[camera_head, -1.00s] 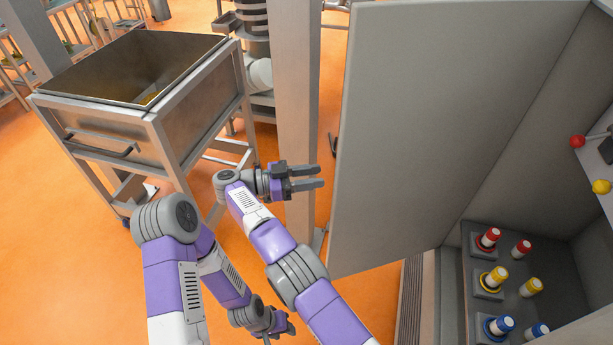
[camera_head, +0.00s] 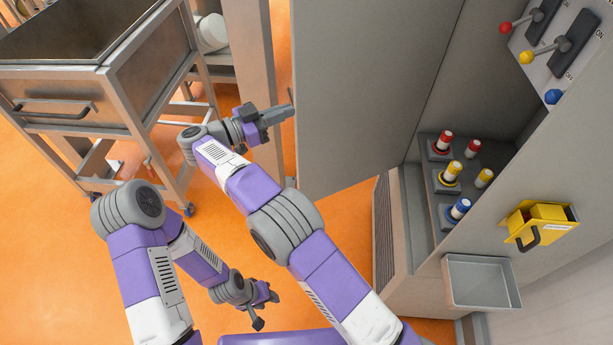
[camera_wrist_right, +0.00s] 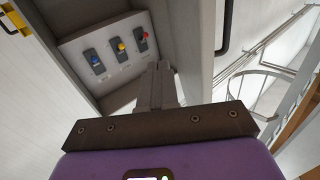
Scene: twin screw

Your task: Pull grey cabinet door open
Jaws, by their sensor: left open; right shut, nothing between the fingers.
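The grey cabinet door (camera_head: 362,85) stands swung open from the cabinet, with its free edge toward the left. A dark handle (camera_wrist_right: 225,25) shows on its outer face in the right wrist view. My right gripper (camera_head: 288,112) is shut and empty at the door's free edge. Its closed fingers (camera_wrist_right: 160,85) point along the door toward the cabinet in the right wrist view; I cannot tell whether they touch it. My left gripper (camera_head: 266,293) is open and empty, low over the floor and apart from the door.
The open cabinet holds red, yellow and blue plugs (camera_head: 450,172) in sockets. A lever panel (camera_head: 560,45), a yellow box (camera_head: 540,222) and a grey tray (camera_head: 481,282) are at the right. A metal cart (camera_head: 95,90) stands left of the door, with orange floor between.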

